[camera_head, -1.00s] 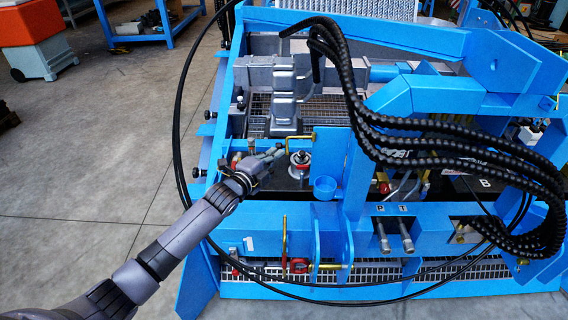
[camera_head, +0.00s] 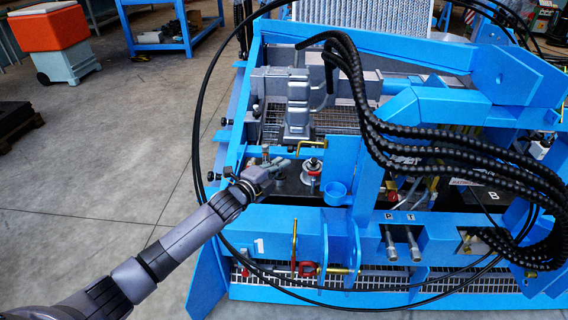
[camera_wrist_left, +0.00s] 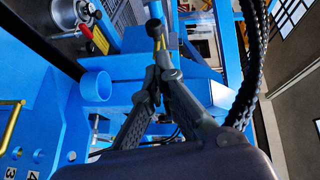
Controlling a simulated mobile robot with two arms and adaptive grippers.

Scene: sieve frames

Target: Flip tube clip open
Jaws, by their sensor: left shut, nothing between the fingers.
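My left gripper (camera_head: 279,163) hangs over the left part of the blue frame, just left of a round metal fitting (camera_head: 312,168). In the left wrist view its fingers (camera_wrist_left: 161,65) come together at the tips with nothing held. A brass-coloured bent rod (camera_head: 313,143) stands behind and right of the gripper, apart from it. Another upright brass rod (camera_head: 295,245) is on the front face of the frame. I cannot tell which part is the tube clip. My right gripper does not show.
A blue cup (camera_head: 337,193) is fixed right of the gripper and shows in the left wrist view (camera_wrist_left: 97,86). A red-handled lever (camera_wrist_left: 96,38) lies beyond it. Thick black hoses (camera_head: 440,150) cross the right side.

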